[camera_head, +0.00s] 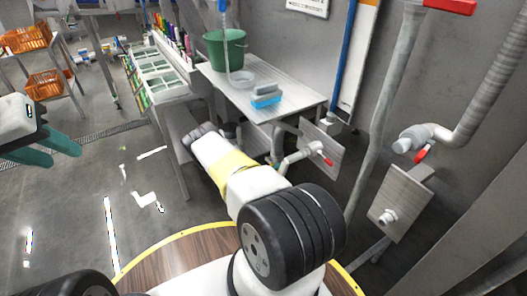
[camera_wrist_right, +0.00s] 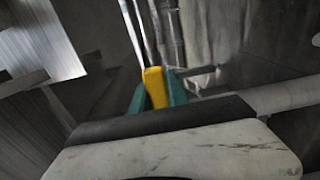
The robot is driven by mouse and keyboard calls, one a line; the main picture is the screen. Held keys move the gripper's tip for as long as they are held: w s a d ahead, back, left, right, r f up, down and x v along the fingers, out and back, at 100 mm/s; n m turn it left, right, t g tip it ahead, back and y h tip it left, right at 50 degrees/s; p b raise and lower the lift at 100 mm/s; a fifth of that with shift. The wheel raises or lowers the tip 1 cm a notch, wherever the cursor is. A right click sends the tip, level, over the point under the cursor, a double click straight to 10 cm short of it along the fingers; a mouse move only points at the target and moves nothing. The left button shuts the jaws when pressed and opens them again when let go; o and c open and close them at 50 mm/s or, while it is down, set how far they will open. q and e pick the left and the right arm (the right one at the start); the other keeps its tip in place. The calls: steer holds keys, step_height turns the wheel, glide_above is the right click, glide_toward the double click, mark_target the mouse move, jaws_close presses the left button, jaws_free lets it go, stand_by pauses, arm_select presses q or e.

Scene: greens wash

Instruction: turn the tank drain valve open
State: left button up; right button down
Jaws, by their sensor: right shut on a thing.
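A yellow handle (camera_wrist_right: 154,88) shows in the right wrist view, upright between the teal fingers of my right gripper (camera_wrist_right: 156,92). The gripper is shut on it. The body of the valve that carries the handle is hidden or too dark to make out. In the head view my right arm reaches toward the steel table, and its gripper is hidden at the far end of the arm. My left gripper (camera_head: 66,154) is at the left of the head view, its teal fingers apart and empty, away from the valves.
The steel table (camera_head: 295,108) holds a green bucket (camera_head: 224,50) and blue sponges (camera_head: 266,99). Pipes with a red handle (camera_head: 327,160) and another red handle (camera_head: 421,155) stand to the right of my arm. Orange crates (camera_head: 43,84) are at far left. Open floor lies between.

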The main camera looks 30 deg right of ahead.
steer(key=shift+w+r+n, duration=0.25)
steer(key=shift+r+n, duration=0.55)
steer(key=shift+n, duration=0.35)
steer(key=shift+w+r+n, duration=0.25)
steer(key=shift+r+n, duration=0.5)
steer(key=shift+n, duration=0.45)
steer(key=shift+w+r+n, duration=0.25)
steer(key=shift+r+n, duration=0.55)
steer(key=shift+n, duration=0.35)
steer(key=c, duration=1.3)
jaws_free()
steer(key=shift+a, duration=0.15)
steer(key=a, duration=0.7)
steer(key=shift+s+a, duration=0.3)
